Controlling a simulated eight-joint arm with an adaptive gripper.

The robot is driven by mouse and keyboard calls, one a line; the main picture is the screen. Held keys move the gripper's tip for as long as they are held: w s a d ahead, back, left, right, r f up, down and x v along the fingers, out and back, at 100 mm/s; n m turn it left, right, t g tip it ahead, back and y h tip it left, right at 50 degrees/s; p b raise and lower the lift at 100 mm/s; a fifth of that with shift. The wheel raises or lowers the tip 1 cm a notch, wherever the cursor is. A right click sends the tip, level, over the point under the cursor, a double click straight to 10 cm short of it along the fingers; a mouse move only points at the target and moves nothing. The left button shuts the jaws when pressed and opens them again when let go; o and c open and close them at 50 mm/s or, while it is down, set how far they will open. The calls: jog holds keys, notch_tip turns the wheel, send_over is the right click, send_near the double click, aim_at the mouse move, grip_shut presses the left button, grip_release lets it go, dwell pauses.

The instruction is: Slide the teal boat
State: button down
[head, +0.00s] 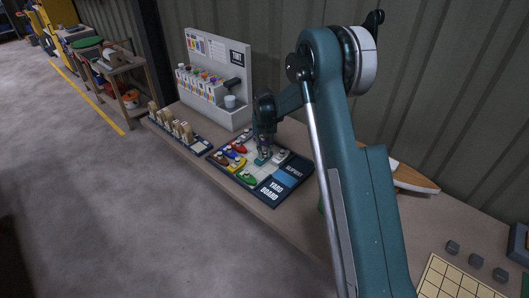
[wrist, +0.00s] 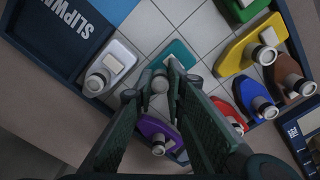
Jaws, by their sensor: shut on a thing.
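The teal boat (head: 261,160) sits on the pale tiled grid of the yard board (head: 264,203). In the wrist view its teal deck (wrist: 178,50) shows just beyond my fingertips, and the rest is partly hidden by the fingers. My gripper (head: 264,150) points down at the boat from above. In the wrist view my gripper (wrist: 160,82) is shut on the teal boat at its pale round post. The blue slipway strip (wrist: 98,14), lettered SLIPWAY, lies at the upper left of the wrist view and toward the right side of the board in the head view.
A white boat (wrist: 112,68) lies beside the teal one, on the slipway side. A purple boat (wrist: 155,133) is partly behind my fingers. Yellow (wrist: 248,48), green (wrist: 238,8), blue (wrist: 256,97), red (wrist: 229,112) and brown (wrist: 294,76) boats crowd the other side. Bare tiles (wrist: 198,30) show between.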

jog(key=w+d+b, duration=0.1)
jog(key=w+d, duration=0.3)
jog(key=shift+w+d, duration=0.35)
jog(key=shift+w, duration=0.05)
jog(key=c, duration=2.4)
grip_release()
jog(key=shift+w+d, duration=0.1)
jog(key=shift+o, duration=0.4)
jog(key=shift+r, duration=0.1)
jog(key=shift+r, duration=0.5)
notch_tip(320, 180, up, 11)
jog(key=shift+f, duration=0.1)
